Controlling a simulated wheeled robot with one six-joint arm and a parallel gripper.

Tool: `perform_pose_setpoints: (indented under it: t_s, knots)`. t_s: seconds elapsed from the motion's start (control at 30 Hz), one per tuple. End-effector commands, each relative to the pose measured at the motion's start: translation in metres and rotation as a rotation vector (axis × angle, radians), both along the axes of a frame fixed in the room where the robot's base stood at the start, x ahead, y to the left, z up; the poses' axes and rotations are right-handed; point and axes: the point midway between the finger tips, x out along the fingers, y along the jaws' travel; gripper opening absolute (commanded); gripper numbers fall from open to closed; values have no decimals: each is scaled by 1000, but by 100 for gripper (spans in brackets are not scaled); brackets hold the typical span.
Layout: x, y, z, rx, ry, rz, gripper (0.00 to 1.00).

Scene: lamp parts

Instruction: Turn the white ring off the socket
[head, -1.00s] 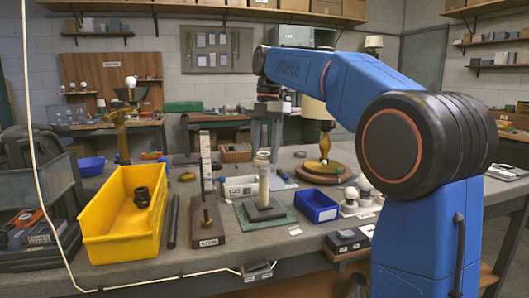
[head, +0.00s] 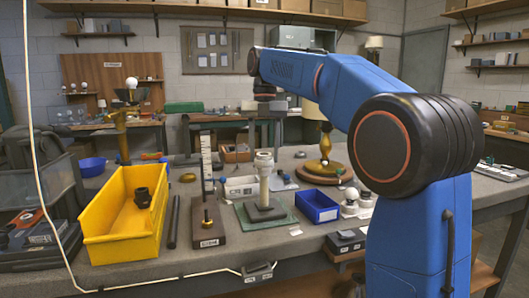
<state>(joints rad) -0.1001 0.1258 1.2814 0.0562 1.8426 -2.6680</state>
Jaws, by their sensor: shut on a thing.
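The pale socket (head: 264,186) stands upright on a dark square base on a green mat (head: 285,221), near the middle of the bench in the head view. The white ring (head: 263,157) sits at the socket's top. My gripper (head: 263,148) points down from directly above, its two fingers on either side of the ring. It is shut on the white ring. The ring's thread and the fingertip contact are too small to make out.
A dark stand with an upright scale (head: 207,165) is left of the socket. A yellow bin (head: 122,245) with a dark part inside is farther left. A blue box (head: 316,207) and white bulbs (head: 351,194) stand right. A brass lamp (head: 325,150) is behind.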

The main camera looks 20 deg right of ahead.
Motion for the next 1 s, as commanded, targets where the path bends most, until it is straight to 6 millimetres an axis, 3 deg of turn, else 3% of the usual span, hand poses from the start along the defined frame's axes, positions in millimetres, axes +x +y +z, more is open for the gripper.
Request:
perform_pose_setpoints:
  t_s: [0.4,0.7,0.97,1.0]
  knots:
    - [0,0,0,1,-1,57,18]
    - [0,1,1,1,-1,273,18]
    - [0,1,1,0,-1,296,18]
    - [0,1,1,0,-1,295,49]
